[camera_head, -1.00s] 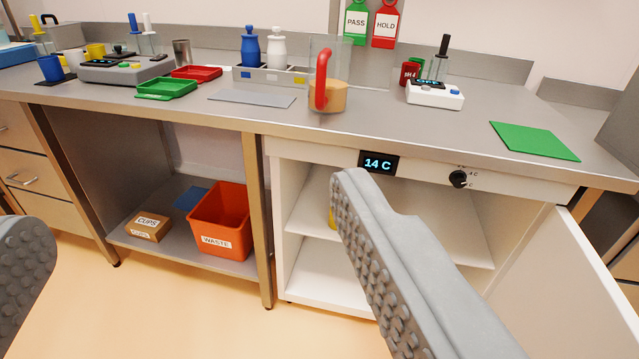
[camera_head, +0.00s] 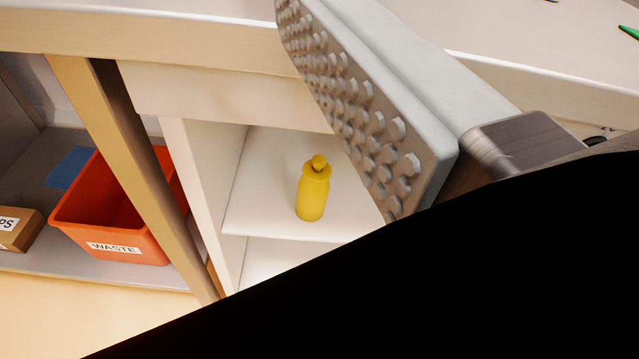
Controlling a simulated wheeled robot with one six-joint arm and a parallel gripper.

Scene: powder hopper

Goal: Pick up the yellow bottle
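The yellow bottle (camera_head: 312,190) stands upright on the white shelf (camera_head: 275,215) inside the open cabinet under the counter. It has a narrow neck and a small rounded top. One studded finger of my gripper (camera_head: 352,95) shows up and to the right of the bottle, apart from it. Its inner face is bare with nothing against it, so the gripper is open and empty. The other finger is not visible. A black area covers the lower right of the view and hides what lies there.
The counter's front edge (camera_head: 160,40) runs above. An orange waste bin (camera_head: 120,225) and a cardboard box (camera_head: 18,232) sit on the lower left shelf.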

